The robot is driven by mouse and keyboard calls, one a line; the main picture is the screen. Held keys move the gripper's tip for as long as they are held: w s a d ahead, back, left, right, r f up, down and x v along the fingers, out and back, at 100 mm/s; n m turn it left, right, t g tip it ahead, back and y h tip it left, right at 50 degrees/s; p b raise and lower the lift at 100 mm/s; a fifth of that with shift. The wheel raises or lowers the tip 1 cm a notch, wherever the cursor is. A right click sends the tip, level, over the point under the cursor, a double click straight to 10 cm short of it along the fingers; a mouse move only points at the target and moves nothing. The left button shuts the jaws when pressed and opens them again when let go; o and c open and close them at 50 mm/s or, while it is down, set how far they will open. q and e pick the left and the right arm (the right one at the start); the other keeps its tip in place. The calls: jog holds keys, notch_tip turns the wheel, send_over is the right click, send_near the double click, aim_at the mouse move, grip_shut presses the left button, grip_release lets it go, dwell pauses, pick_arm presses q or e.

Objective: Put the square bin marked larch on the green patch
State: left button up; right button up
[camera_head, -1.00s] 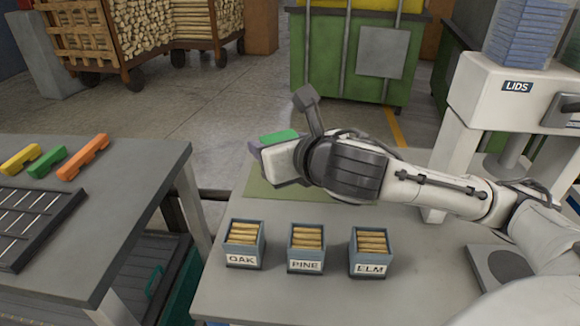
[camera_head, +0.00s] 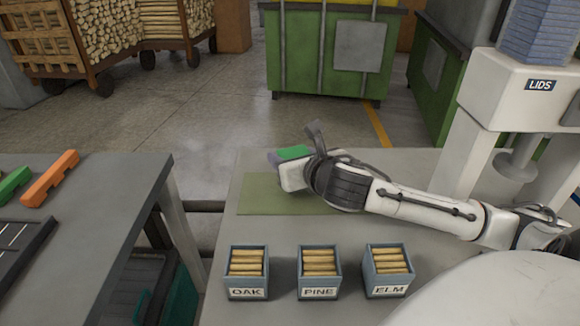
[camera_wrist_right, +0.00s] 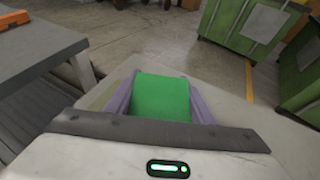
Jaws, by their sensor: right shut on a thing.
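The green patch (camera_head: 258,200) is a flat olive-green rectangle on the grey table, behind the row of bins. My right gripper (camera_head: 281,161) is over its far part, shut on a green thing (camera_head: 294,152). In the right wrist view the green thing (camera_wrist_right: 160,97) is a smooth block between two purple-grey fingers; what is under it is hidden. I see no label reading larch. My left gripper is not in view.
A white stand marked LIDS (camera_head: 541,85) is at the right. At the left, a separate grey table (camera_head: 95,215) holds an orange bar (camera_head: 50,178), a green bar (camera_head: 12,184) and a dark tray (camera_head: 22,240). Table space between bins and patch is clear.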

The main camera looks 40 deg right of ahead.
jog(key=shift+f, duration=1.15)
jog(key=shift+f, duration=0.2)
jog(key=o, duration=0.9)
jog(key=shift+o, duration=1.3)
